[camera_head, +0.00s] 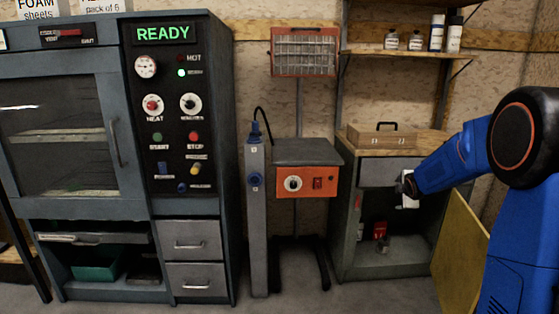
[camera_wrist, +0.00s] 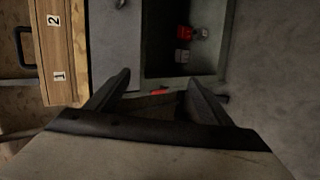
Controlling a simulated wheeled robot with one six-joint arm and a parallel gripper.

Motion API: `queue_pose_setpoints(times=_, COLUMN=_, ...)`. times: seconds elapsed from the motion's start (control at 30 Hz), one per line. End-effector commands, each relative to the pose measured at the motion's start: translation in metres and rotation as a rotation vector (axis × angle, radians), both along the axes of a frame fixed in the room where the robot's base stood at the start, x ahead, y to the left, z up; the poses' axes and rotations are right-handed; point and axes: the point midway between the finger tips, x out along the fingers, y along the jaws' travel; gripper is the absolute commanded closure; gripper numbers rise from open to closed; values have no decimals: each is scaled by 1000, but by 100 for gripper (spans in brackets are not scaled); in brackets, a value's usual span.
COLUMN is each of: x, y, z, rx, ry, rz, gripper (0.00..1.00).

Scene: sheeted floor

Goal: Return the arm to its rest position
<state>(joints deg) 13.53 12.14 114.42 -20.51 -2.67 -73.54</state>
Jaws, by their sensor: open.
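My blue arm (camera_head: 452,160) reaches in from the right of the head view, bent at a large dark joint. My gripper (camera_head: 408,190) is in front of the grey cabinet (camera_head: 350,258), near its drawer front. In the wrist view my gripper (camera_wrist: 153,95) shows two dark fingers spread apart with nothing between them. Beyond the fingers, the cabinet's open compartment shows, turned sideways. A red item (camera_head: 379,230) stands inside it and also shows in the wrist view (camera_wrist: 184,33).
A yellow door panel (camera_head: 459,250) hangs open below my arm. A wooden box (camera_head: 382,136) sits on the cabinet top, under a shelf with several bottles (camera_head: 437,33). An orange control unit (camera_head: 307,182) and a large oven reading READY (camera_head: 163,33) stand left. Floor shows in front.

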Motion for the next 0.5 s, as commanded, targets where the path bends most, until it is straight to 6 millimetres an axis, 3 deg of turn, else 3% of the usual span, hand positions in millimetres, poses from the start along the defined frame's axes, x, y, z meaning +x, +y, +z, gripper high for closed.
queue_pose_setpoints(times=0.2, x=-68, y=30, z=32, rx=165, ry=29, rz=-132, gripper=26)
queue_pose_setpoints(times=0.5, x=-169, y=69, z=56, rx=393, ry=76, rz=-326, gripper=26)
